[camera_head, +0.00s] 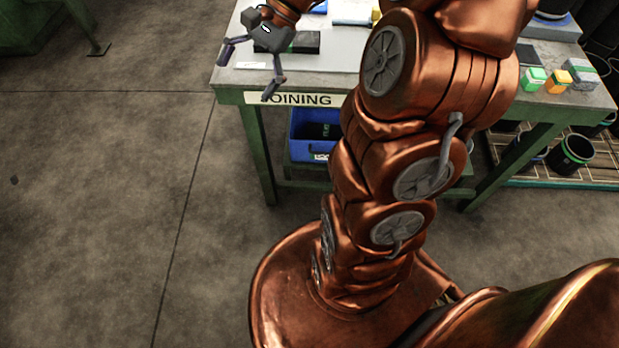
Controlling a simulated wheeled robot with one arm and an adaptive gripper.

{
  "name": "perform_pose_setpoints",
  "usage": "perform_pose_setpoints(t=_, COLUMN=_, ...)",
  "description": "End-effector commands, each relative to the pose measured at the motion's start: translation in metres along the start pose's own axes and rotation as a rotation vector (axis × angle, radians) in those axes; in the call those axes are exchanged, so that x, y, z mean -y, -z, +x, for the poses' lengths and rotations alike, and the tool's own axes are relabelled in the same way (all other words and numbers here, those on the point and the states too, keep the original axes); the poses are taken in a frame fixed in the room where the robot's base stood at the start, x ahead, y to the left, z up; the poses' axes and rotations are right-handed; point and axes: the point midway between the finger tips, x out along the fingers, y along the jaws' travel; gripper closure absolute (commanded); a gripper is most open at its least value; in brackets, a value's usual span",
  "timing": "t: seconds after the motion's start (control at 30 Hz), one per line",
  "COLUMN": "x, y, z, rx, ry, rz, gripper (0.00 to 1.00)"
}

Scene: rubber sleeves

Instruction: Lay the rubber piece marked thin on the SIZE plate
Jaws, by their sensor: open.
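My gripper (247,78) is at the top left, over the left end of the table marked JOINING. Its two fingers are spread apart with nothing seen between them. A dark flat block (306,42) lies on the table just right of the gripper, partly hidden behind it. I cannot tell whether it is the rubber piece marked thin. No SIZE marking is readable. A pale flat surface (335,62) lies under the block, partly hidden by my arm. I cannot tell whether it is the plate.
The table (228,76) has a green frame. A blue bin (298,150) with dark contents is underneath. Green (533,78) and orange (558,80) blocks stand at the table's right. A black bucket (571,153) stands on a low rack. My arm hides the table's middle. The left floor is mostly clear.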

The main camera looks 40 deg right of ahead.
Motion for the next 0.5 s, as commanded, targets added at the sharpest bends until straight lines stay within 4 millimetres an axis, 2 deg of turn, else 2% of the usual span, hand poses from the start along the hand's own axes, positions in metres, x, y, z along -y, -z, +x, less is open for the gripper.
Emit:
perform_pose_setpoints(t=0.03, x=-0.009, y=-0.017, z=0.010, rx=-0.017, ry=-0.051, rz=-0.064, gripper=0.00)
perform_pose_setpoints(t=0.2, x=-0.045, y=-0.054, z=0.036, rx=-0.073, ry=-0.210, rz=-0.268, gripper=0.00)
perform_pose_setpoints(t=0.5, x=-0.123, y=-0.091, z=0.058, rx=-0.166, ry=-0.479, rz=-0.615, gripper=0.00)
